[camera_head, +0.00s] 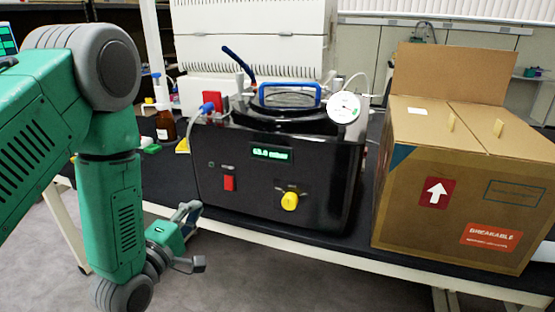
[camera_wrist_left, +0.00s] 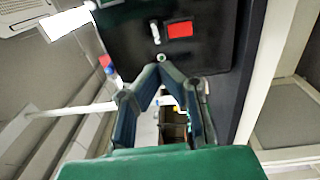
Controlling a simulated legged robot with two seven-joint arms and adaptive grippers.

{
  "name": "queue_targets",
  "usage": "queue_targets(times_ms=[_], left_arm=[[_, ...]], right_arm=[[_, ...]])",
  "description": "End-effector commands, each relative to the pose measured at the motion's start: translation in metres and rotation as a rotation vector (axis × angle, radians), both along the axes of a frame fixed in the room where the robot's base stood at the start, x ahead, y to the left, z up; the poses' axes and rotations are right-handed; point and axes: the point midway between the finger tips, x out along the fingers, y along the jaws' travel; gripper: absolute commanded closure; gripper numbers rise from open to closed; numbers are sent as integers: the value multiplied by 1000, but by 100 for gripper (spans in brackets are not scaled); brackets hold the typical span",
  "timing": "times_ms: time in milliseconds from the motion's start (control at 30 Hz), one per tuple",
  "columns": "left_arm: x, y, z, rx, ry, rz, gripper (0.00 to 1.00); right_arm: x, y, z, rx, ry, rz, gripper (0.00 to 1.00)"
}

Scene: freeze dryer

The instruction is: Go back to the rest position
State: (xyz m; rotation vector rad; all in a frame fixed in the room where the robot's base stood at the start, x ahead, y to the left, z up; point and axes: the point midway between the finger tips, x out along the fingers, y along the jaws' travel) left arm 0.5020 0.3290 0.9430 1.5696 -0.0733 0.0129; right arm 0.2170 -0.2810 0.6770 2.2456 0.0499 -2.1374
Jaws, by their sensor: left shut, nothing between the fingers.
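My left gripper (camera_head: 191,209) hangs low in front of the bench edge in the head view, below and left of the freeze dryer's front. Its fingers are shut with nothing between them; in the left wrist view the fingertips (camera_wrist_left: 160,73) meet. The black freeze dryer (camera_head: 245,195) stands on the bench, with a lit green display (camera_head: 271,153), a red switch (camera_head: 229,183) and a yellow knob (camera_head: 289,201). Its front also shows in the left wrist view (camera_wrist_left: 212,52), beyond the fingers. My right gripper is out of view.
A cardboard box (camera_head: 410,215) with a raised flap stands at the right of the bench (camera_head: 300,242). A brown bottle (camera_head: 166,125) and small items are left of the dryer. A white unit (camera_head: 250,42) is behind. Open floor (camera_head: 230,285) lies in front.

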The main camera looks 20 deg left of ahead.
Motion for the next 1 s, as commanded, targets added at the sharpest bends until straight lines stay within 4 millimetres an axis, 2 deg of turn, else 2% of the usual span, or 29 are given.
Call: queue_targets(times_ms=[67, 133, 167, 267, 367, 400, 467, 500, 600, 700, 800, 900, 1000], left_arm=[[-1, 0, -4, 12, 13, 1, 100], [-3, -2, -17, 64, 64, -1, 100], [-6, -4, -27, 102, 101, -4, 100], [-23, -13, -76, 304, 292, -38, 100], [-60, -24, -139, 578, 541, -147, 100], [-80, -28, -162, 689, 639, -217, 100], [-113, -33, -193, 846, 775, -338, 100], [-137, -37, -211, 941, 854, -432, 100], [-194, -42, -242, 1128, 1010, -680, 100], [-241, -45, -257, 1244, 1100, -904, 100], [-271, -47, -263, 1304, 1144, -1061, 100], [-285, -48, -265, 1328, 1160, -1139, 100], [-286, -48, -265, 1329, 1161, -1143, 100]], right_arm=[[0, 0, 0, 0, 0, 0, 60], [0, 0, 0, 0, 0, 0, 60], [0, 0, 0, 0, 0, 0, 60], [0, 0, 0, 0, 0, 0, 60], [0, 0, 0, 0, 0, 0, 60], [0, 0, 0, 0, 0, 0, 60], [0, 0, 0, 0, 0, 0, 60], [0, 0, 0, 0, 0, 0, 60], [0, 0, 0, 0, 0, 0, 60], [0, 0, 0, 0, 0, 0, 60], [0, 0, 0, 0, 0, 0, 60], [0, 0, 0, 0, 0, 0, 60], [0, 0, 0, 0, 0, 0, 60]])
